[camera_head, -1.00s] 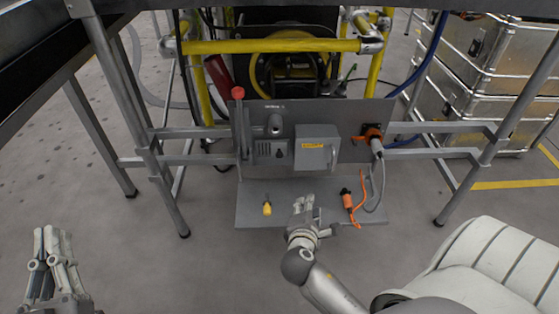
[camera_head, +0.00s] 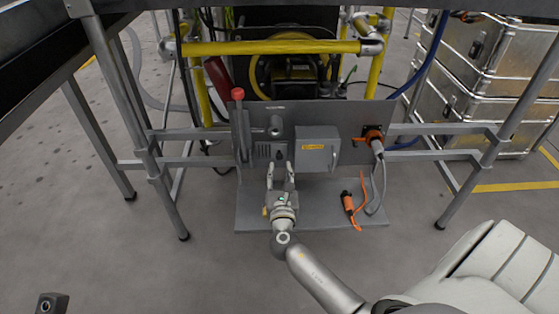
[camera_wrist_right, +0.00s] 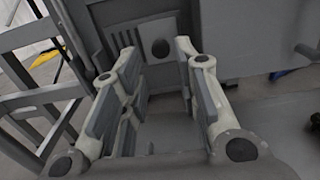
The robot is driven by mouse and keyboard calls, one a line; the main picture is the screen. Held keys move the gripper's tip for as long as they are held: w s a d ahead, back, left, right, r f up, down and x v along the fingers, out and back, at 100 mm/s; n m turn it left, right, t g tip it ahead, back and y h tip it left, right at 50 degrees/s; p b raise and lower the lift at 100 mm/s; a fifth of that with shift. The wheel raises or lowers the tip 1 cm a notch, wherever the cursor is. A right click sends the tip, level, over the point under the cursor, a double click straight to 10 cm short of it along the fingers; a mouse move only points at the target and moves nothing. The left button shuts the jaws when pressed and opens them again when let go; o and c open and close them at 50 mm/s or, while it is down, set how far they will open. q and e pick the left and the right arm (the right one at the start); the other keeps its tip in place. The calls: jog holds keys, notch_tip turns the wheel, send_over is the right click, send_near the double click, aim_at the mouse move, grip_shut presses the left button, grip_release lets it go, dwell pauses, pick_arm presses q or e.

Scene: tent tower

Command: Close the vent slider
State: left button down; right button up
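The vent slider (camera_head: 271,150) is a slatted grey vent with a small dark knob on the upright grey panel, left of a grey box. In the right wrist view its round dark knob (camera_wrist_right: 160,48) sits on a grey plate, with slats (camera_wrist_right: 121,40) showing to the left. My right gripper (camera_head: 280,172) is open and empty just in front of and below the vent. In the wrist view its fingers (camera_wrist_right: 157,62) stand either side of the knob, apparently short of it; contact cannot be told. Only a small part of my left gripper (camera_head: 52,303) shows at the bottom left edge.
A grey box with an orange label (camera_head: 317,149) is right of the vent. A red-topped lever (camera_head: 239,115) stands at left. An orange connector (camera_head: 348,203) lies on the lower shelf (camera_head: 320,215). A grey cable hangs from an orange socket (camera_head: 374,136).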

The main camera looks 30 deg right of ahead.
aim_at(279, 158)
jog(key=b+x, duration=0.1)
jog(key=x, duration=0.5)
jog(key=shift+w+d, duration=0.2)
grip_shut()
jog(key=shift+a, duration=0.1)
